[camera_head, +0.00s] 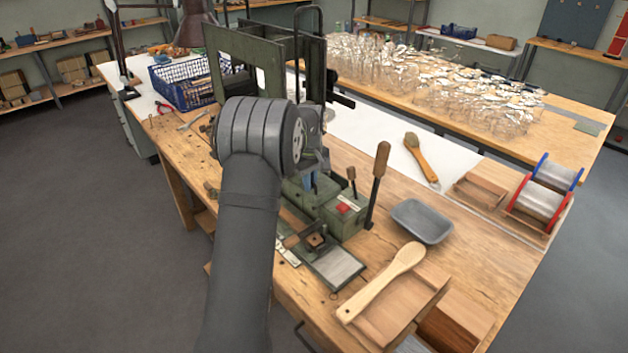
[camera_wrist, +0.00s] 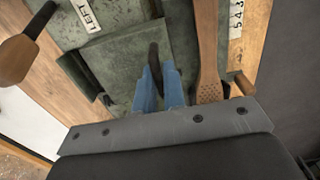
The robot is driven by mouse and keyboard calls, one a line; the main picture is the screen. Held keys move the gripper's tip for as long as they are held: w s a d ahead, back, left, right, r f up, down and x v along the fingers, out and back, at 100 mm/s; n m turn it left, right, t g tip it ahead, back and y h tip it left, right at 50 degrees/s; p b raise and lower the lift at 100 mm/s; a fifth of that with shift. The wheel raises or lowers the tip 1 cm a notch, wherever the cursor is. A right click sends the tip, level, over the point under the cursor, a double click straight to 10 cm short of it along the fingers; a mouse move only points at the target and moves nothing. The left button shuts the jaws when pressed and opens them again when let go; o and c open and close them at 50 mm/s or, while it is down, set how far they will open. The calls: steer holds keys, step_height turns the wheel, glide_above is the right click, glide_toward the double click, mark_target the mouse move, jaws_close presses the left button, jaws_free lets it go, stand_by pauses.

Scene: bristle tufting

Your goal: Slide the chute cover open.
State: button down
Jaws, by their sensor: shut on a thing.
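My gripper (camera_wrist: 158,76) has two blue fingers, shut on a black upright handle (camera_wrist: 153,52) in the wrist view. The handle stands in front of a worn green metal plate (camera_wrist: 128,52), which looks like the chute cover; how far it stands open I cannot tell. In the head view my gripper (camera_head: 308,181) is low over the green bench machine (camera_head: 345,225), and my arm hides most of the spot. The handle and plate cannot be made out there.
A perforated wooden brush body (camera_wrist: 208,50) is close to the right of the fingers. A wooden-knobbed lever (camera_head: 377,185) rises right of the machine. A grey tray (camera_head: 422,221), a wooden spoon-shaped brush body (camera_head: 385,282) and wire spools (camera_head: 540,195) lie further right.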

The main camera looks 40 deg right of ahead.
steer(key=shift+a, duration=2)
steer(key=c, duration=1.5)
jaws_free()
steer(key=shift+r, duration=0.1)
steer(key=shift+r, duration=4.9)
step_height(320, 180, down, 9)
steer(key=shift+r, duration=0.15)
